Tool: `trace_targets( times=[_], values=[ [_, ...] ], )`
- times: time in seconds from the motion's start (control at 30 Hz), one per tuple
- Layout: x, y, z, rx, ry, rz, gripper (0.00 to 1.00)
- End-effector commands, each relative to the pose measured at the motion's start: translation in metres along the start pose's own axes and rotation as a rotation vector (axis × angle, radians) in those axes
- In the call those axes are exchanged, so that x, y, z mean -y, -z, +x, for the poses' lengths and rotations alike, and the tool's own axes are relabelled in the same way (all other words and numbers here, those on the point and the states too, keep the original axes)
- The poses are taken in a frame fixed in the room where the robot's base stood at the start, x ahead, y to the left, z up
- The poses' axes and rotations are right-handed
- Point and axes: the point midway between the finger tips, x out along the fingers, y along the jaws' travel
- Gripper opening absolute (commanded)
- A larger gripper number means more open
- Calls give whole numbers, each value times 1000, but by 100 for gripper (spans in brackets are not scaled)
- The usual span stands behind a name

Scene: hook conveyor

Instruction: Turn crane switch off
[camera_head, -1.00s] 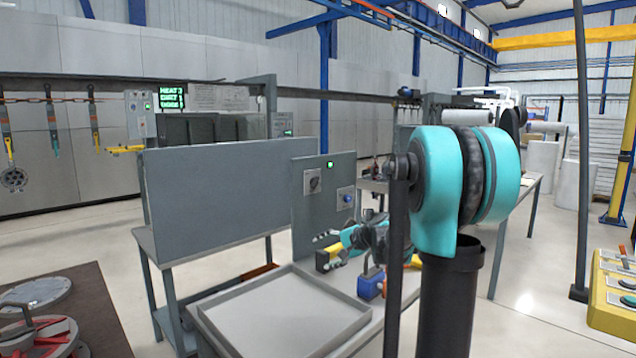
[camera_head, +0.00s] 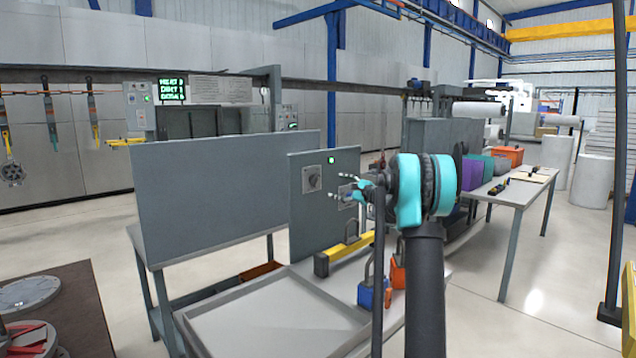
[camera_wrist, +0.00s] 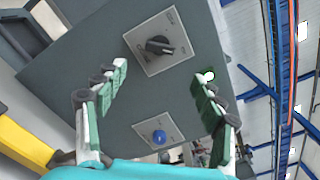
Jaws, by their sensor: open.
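A blue round button (camera_wrist: 159,137) sits on a second plate in that view. My gripper (camera_wrist: 162,76) is open and empty, facing the panel, its fingers spread to either side of the line to the switch. In the head view my gripper (camera_head: 336,188) hides the button's plate partly.
A grey tray (camera_head: 270,310) lies on the bench in front. A larger grey board (camera_head: 220,200) stands left of the panel. A table with coloured boxes (camera_head: 515,195) is at right.

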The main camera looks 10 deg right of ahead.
Motion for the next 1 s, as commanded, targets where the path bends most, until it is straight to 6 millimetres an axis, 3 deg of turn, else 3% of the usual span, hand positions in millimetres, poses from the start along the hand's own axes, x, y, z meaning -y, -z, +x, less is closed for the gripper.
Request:
trace_targets(
  times=[0.4,0.6,1.0],
  values=[
    [-1,0,84,1,-2,-1,69],
    [-1,0,113,0,-1,-1,69],
    [0,0,127,-1,0,-2,69]
  ],
)
